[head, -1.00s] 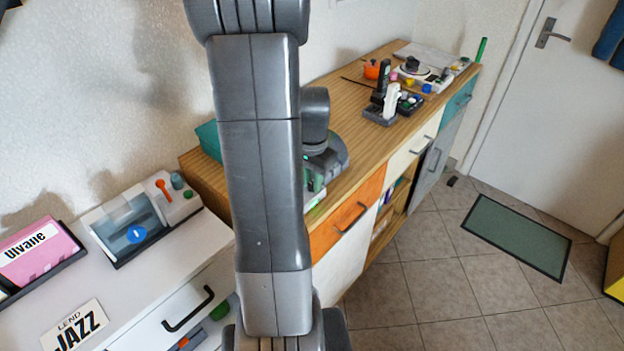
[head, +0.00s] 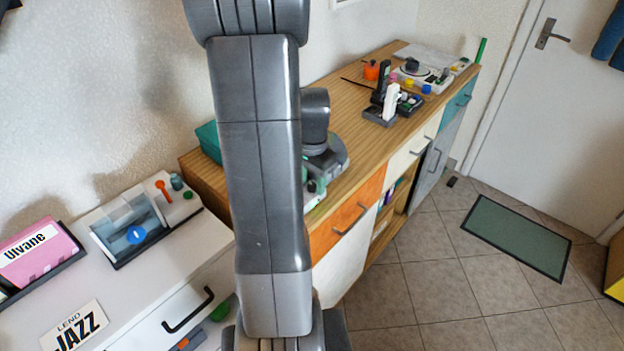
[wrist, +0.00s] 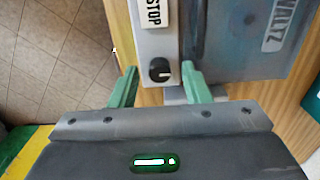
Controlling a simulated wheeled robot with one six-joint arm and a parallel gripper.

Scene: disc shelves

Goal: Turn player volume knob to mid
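The player (wrist: 155,42) is a pale grey panel with a STOP label, beside a bluish translucent cover with a second label that seems to read WALTZ, in the wrist view. Its volume knob (wrist: 160,70) is small, round and black, with a white mark pointing right. My gripper (wrist: 159,70) is open, with one green finger on each side of the knob and a visible gap on both sides. I cannot tell how far the fingertips are above the panel. In the head view my arm hides most of this player and the knob.
The wooden cabinet (head: 352,95) carries a dark-and-white holder (head: 388,105) and another device (head: 425,75) farther back. A similar player (head: 140,225) with an orange lever stands on the white unit at left.

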